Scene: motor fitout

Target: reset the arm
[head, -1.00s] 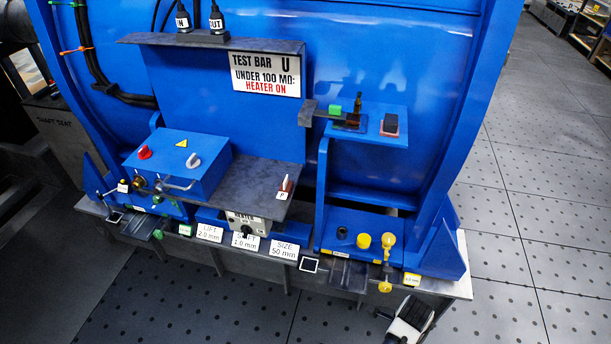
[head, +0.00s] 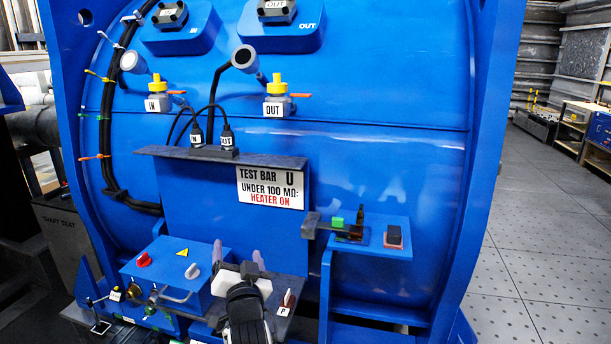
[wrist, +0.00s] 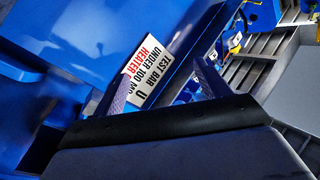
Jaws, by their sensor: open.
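My gripper (head: 238,262) is at the bottom middle of the head view, its two fingers apart and pointing up at the blue motor's front panel. Nothing shows between the fingers. It is in front of the dark shelf, to the right of the blue control box (head: 178,268). In the wrist view my gripper (wrist: 165,85) has its fingers spread, with the white TEST BAR sign (wrist: 150,72) visible between and beyond them. The sign also shows in the head view (head: 270,187), above and to the right of my gripper.
The blue motor housing (head: 400,160) fills the middle. A side shelf (head: 370,240) with a green block (head: 337,223) and a dark block (head: 394,236) is to my gripper's right. Free floor (head: 545,240) lies at the right.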

